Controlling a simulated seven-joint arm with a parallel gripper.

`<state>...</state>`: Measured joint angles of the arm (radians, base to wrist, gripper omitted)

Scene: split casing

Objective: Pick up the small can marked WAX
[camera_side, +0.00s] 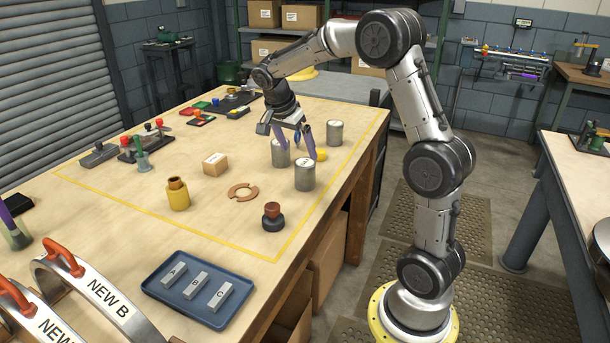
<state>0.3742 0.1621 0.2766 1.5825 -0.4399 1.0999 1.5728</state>
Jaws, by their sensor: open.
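Three small grey cans stand upright near the right side of the table: one at the left (280,154), one at the front (304,176) and one at the back right (334,134). Their lids carry small marks that are too small to read, so I cannot tell which is WAX. My gripper (298,151) points down among the cans with its two purple fingers apart. It is open, with no can seen held between the fingers. One finger overlaps the left can in view and the other hangs behind the front can. I cannot tell whether either touches.
A yellow object (320,155) lies between the cans. A blue tray (160,290) holds lettered blocks. Bare tabletop lies left of the cans.

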